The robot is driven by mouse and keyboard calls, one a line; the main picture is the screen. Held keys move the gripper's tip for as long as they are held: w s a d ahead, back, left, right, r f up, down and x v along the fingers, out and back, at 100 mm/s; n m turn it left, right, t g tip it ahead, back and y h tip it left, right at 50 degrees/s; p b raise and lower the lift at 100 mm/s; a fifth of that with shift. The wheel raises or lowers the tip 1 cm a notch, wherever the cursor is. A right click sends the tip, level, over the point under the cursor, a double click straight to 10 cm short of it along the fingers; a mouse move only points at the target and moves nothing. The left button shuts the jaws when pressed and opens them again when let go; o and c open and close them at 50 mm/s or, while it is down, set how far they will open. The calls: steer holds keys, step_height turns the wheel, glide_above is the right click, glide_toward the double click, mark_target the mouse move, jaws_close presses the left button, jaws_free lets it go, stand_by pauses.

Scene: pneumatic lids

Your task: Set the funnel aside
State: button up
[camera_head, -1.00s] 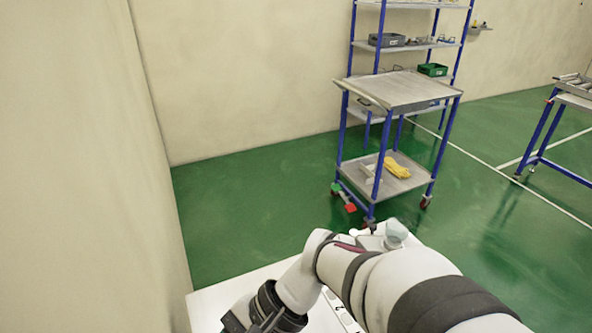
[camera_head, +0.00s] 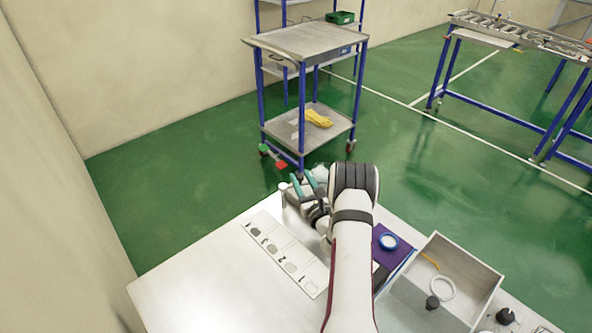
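My gripper (camera_head: 305,184) is over the far corner of the white table, with two teal fingers spread apart and nothing clearly visible between them. A pale, translucent cup-like piece, which may be the funnel (camera_head: 321,174), shows just beyond the right finger. It is partly hidden by my gripper and arm, and I cannot tell whether they touch. A small whitish upright piece (camera_head: 283,194) stands left of the left finger at the table's far edge.
A strip with numbers and grey discs (camera_head: 268,243) lies on the white table (camera_head: 200,290). The table's left part is clear.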

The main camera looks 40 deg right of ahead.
steer(key=shift+x, duration=2.1)
jaws_close()
